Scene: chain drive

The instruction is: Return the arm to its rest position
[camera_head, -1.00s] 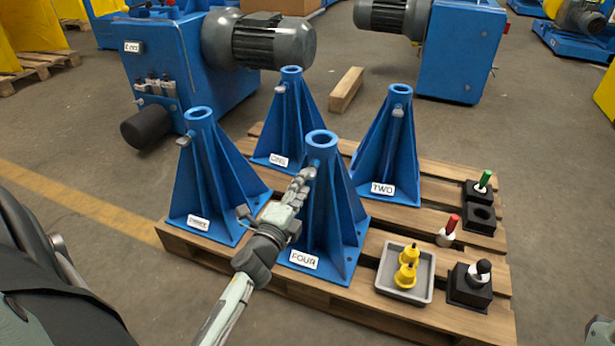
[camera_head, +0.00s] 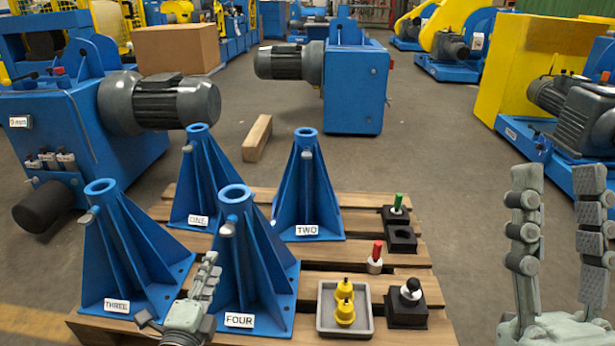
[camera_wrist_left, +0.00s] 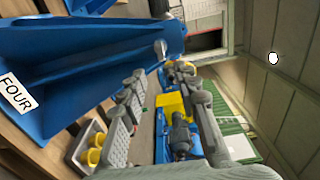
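My left gripper (camera_head: 178,290) is low in the head view, in front of the blue stand labelled FOUR (camera_head: 262,270). Its fingers are apart with nothing between them; the left wrist view (camera_wrist_left: 158,78) shows this too, with stand FOUR (camera_wrist_left: 60,75) beside them. Whether a finger touches the stand cannot be told. My right gripper (camera_head: 558,190) is raised at the right, fingers upright, wide apart and empty. Most of both arms is out of view.
Stands ONE (camera_head: 203,175), TWO (camera_head: 307,190) and THREE (camera_head: 125,255) share the pallet (camera_head: 300,325). A grey tray (camera_head: 325,322) with yellow parts and black blocks (camera_head: 407,318) stand at its right. Machines stand behind; floor right of the pallet is clear.

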